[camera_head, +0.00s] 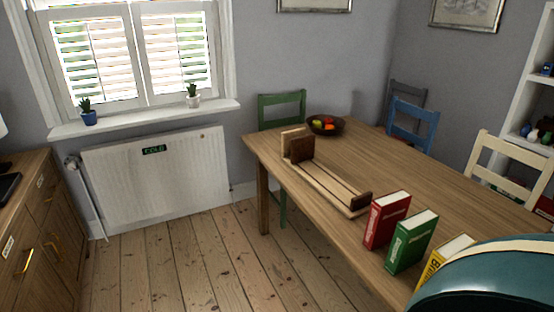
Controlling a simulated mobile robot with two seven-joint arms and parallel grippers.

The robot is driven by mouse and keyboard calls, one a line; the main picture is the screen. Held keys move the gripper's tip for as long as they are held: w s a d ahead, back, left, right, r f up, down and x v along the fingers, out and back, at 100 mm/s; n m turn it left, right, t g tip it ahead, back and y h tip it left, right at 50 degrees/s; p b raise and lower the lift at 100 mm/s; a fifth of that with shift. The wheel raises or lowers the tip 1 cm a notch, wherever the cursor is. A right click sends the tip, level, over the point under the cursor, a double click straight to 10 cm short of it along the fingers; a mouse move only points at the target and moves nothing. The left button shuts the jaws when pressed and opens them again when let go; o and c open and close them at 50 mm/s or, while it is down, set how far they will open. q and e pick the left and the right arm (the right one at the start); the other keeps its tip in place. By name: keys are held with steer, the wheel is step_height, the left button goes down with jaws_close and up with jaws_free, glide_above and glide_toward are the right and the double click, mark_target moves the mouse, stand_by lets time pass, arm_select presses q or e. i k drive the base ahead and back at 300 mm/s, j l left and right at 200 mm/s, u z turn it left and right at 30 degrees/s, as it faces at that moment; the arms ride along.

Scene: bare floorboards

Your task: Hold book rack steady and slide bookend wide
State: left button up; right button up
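The wooden book rack (328,186) lies along the left side of the table, with pale rails running from far left to near right. At its far end stand a light wood end piece (290,138) and a dark brown upright (301,150), close together; I cannot tell which is the sliding bookend. A low dark end piece (361,201) sits at the near end. The rails between them carry no books. Neither of my grippers is in view.
A red book (385,220), a green book (411,242) and a partly hidden yellow book (446,254) stand upright on the table (415,180) by its near edge. A fruit bowl (325,125) sits at the back. Chairs surround the table; floor to the left is clear.

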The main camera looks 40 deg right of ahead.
mark_target(302, 148)
steer(key=i+z, duration=0.25)
steer(key=i, duration=0.25)
steer(key=i+j+z, duration=0.1)
steer(key=i+z, duration=0.15)
steer(key=i, duration=0.2)
steer(key=i+j+z, duration=0.25)
steer(key=i, duration=0.25)
steer(key=i+z, duration=0.3)
steer(key=z, duration=0.2)
steer(key=i+j+z, duration=0.1)
steer(key=i+z, duration=0.15)
steer(key=z, duration=0.2)
steer(key=i+j+z, duration=0.2)
steer(key=z, duration=0.3)
steer(key=i+j+z, duration=0.5)
steer(key=z, duration=0.25)
steer(key=i+j+z, duration=0.15)
steer(key=j+z, duration=0.2)
